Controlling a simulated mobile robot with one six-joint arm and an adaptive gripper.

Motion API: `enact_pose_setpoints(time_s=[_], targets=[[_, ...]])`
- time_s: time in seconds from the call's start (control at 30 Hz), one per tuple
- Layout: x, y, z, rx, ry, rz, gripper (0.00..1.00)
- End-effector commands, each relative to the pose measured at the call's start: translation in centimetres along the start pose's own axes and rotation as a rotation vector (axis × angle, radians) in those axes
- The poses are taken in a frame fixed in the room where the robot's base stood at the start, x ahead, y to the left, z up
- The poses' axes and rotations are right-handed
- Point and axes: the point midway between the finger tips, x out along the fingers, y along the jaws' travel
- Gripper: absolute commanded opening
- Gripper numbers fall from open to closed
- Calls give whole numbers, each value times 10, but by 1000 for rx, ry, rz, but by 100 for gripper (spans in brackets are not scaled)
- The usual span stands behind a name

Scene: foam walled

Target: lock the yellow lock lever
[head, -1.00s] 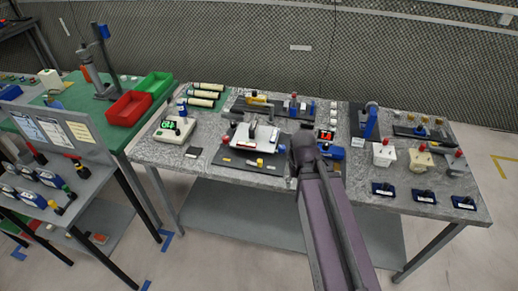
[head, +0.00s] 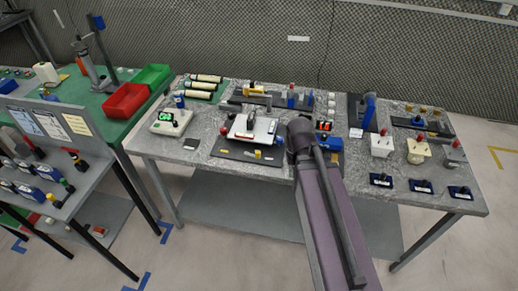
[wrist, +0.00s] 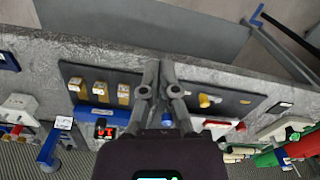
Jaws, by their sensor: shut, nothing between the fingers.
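A small yellow lever (wrist: 206,100) shows on a dark plate (wrist: 235,110) in the wrist view, just right of my gripper. It looks like the lock lever, but its locked or unlocked position is too small to read. In the head view a small yellow part (head: 257,154) on the front dark plate (head: 235,155) seems to be the same one. My gripper (wrist: 157,64) is shut and empty, its fingertips together in the wrist view, and apart from the lever. In the head view my arm hides the fingers.
Several yellow-tan blocks (wrist: 99,90) stand left of the fingers. A red-lit display (head: 323,126) and a white plate device (head: 252,128) stand close to my arm. White boxes with red knobs (head: 382,145) are to the right. The front bench edge is near.

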Motion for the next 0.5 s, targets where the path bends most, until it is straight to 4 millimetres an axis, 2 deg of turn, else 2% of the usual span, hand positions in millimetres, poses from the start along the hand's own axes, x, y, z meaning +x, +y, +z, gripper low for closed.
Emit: enact_pose_setpoints(time_s=[0.27,0.5], targets=[[5,-11,-55,116,-34,-25,0],[9,-26,-111,256,-79,-49,0]])
